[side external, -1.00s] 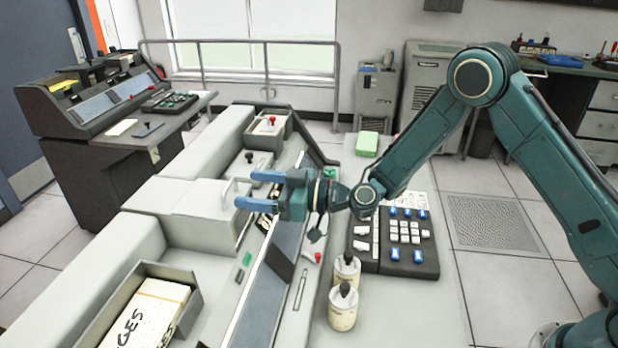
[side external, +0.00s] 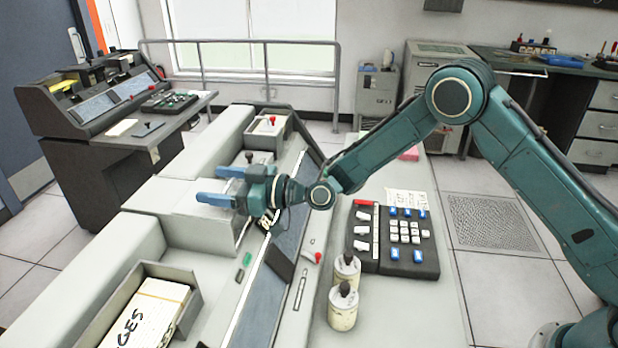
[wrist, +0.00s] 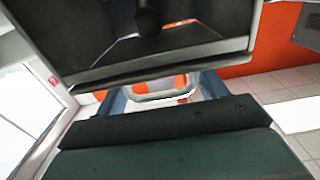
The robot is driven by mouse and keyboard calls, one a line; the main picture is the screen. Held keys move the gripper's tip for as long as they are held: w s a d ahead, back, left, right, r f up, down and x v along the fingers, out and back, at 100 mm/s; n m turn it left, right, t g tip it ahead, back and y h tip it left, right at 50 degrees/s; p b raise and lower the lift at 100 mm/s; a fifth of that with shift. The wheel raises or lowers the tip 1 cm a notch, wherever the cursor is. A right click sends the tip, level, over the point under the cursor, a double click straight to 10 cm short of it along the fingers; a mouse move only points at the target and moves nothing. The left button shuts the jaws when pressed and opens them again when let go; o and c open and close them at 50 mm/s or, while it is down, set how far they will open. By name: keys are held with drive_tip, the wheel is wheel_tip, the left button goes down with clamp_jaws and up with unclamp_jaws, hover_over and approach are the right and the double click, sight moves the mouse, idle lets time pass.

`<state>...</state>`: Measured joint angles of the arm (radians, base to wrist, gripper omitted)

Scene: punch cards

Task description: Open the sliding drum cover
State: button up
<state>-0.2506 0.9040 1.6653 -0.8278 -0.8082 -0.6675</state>
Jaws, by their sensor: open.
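The drum cover (side external: 186,228) is a pale grey box-shaped cover in the middle of the long machine. Its handle is mostly hidden by my gripper in the side view. In the wrist view a pale loop, apparently that handle (wrist: 150,92), shows between the blue fingers. My gripper (side external: 210,185) is open, its blue fingers pointing left over the cover's top right edge. The fingers lie on either side of the handle area; I cannot tell whether they touch it. The cover looks closed.
A tray of cards (side external: 155,310) stands at the near left. Two cream bottles (side external: 343,306) and a dark keypad (side external: 402,242) stand right of the machine. A red-knobbed lever (side external: 316,258) rises near the bottles. A pink block (side external: 408,154) lies behind my arm.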

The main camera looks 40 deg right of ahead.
sight(203, 182)
drive_tip(key=c, duration=1.1)
drive_tip(key=shift+x, duration=2.05)
drive_tip(key=shift+d, duration=0.1)
drive_tip(key=o, duration=1.1)
drive_tip(key=shift+s+d, duration=0.1)
drive_tip(key=v, duration=1.3)
drive_tip(key=shift+s+d, duration=0.15)
